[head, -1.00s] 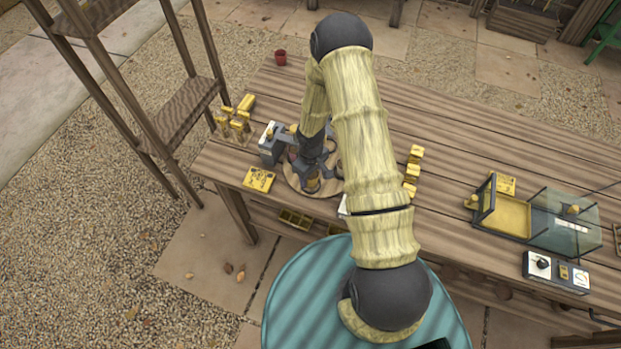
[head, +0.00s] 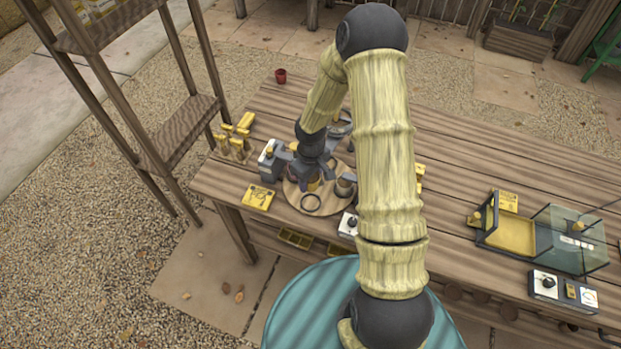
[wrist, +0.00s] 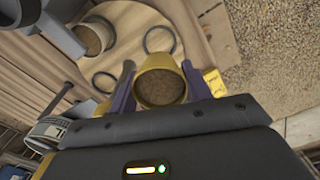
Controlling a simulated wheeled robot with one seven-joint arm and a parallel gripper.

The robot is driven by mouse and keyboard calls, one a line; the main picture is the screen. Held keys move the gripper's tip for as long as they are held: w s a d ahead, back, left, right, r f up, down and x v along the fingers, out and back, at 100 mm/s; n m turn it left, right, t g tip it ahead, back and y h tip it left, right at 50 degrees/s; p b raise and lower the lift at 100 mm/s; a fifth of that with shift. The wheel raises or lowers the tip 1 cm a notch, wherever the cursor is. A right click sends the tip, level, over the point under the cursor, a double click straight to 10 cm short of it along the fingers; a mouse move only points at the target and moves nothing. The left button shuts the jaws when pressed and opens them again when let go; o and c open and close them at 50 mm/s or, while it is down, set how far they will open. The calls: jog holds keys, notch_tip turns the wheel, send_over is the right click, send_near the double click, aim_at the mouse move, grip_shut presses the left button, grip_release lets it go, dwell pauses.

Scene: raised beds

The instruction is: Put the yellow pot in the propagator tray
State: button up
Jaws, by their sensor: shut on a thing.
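The yellow pot (wrist: 162,84), filled with brown soil, sits between the fingers of my gripper (wrist: 160,90) in the wrist view. The gripper is shut on it. In the head view the pot (head: 313,185) shows small beneath my gripper (head: 314,177), over the round wooden board (head: 292,197). I cannot tell whether it touches the board. The propagator tray (head: 514,238) is yellow, shallow and dark-framed. It stands far to the right on the bench, open on top, beside a clear glass box (head: 578,246).
The board also holds dark rings (head: 311,211) and another soil-filled pot (wrist: 92,38). A grey device (head: 268,167), a yellow card (head: 258,197) and yellow blocks (head: 236,142) stand left. A control box (head: 562,291) lies before the glass box.

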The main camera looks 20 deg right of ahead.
aim_at(311, 187)
notch_tip(311, 187, down, 4)
jog(key=m, duration=0.6)
jog(key=shift+f, duration=0.35)
jog(key=shift+w, duration=0.1)
